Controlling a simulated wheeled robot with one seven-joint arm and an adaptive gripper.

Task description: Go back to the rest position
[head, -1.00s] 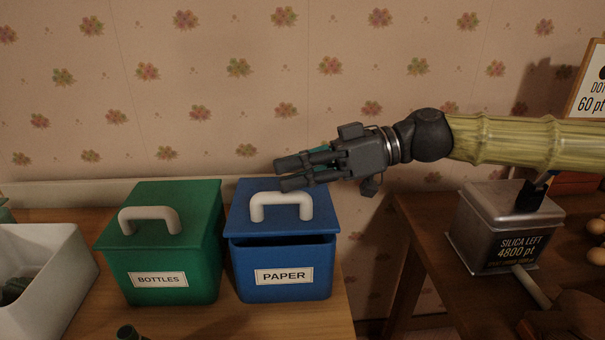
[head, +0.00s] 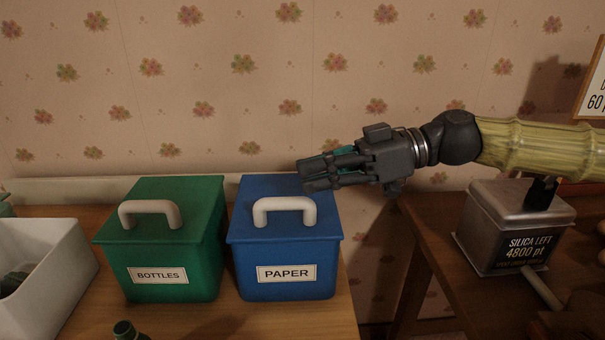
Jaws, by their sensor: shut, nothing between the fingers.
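My gripper (head: 308,174) hangs in the air in front of the flowered wall, above and behind the right part of the blue PAPER box. Its fingers point left and are shut with nothing between them. My arm reaches in from the right edge. The blue box (head: 286,270) stands on the wooden table with its lid on and a white handle on top. The green BOTTLES box (head: 160,285) stands just left of it, also with its lid on.
A white bin (head: 62,275) stands at the far left, and a dark bottle top (head: 124,330) shows at the bottom edge. A metal SILICA LEFT tin (head: 515,225) stands on the darker table at right. A gap separates the tables.

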